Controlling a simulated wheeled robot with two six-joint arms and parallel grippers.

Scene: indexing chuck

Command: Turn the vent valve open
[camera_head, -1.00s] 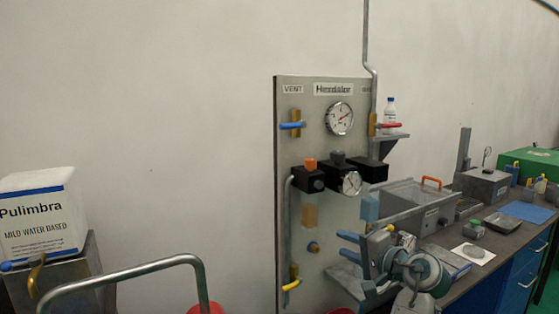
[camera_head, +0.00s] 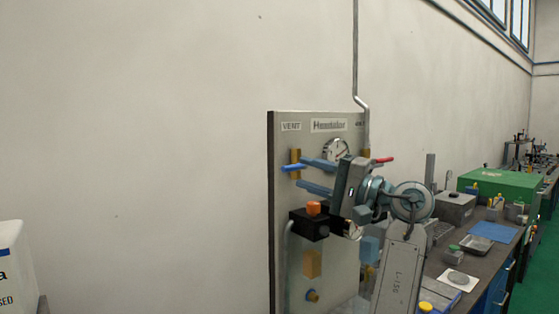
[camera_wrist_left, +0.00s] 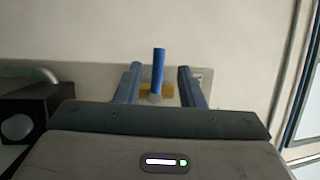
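The vent valve has a blue lever (camera_head: 292,168) on a brass body (camera_head: 296,157), under the VENT label (camera_head: 291,126) at the panel's upper left. The lever points sideways to the left, slightly tilted. My left gripper (camera_head: 303,174) is open, its two blue fingers pointing left toward the lever. In the left wrist view, the blue lever (camera_wrist_left: 158,66) stands between the spread fingers of my gripper (camera_wrist_left: 160,82), with a gap on each side. The brass body (camera_wrist_left: 168,89) shows partly behind it. My right gripper is not in view.
The grey panel (camera_head: 285,215) carries a gauge (camera_head: 335,149), partly hidden by my left gripper, and a black regulator with an orange knob (camera_head: 313,208) just below. A red lever (camera_head: 384,160) is at right. The bench with a green case (camera_head: 505,185) stands further right.

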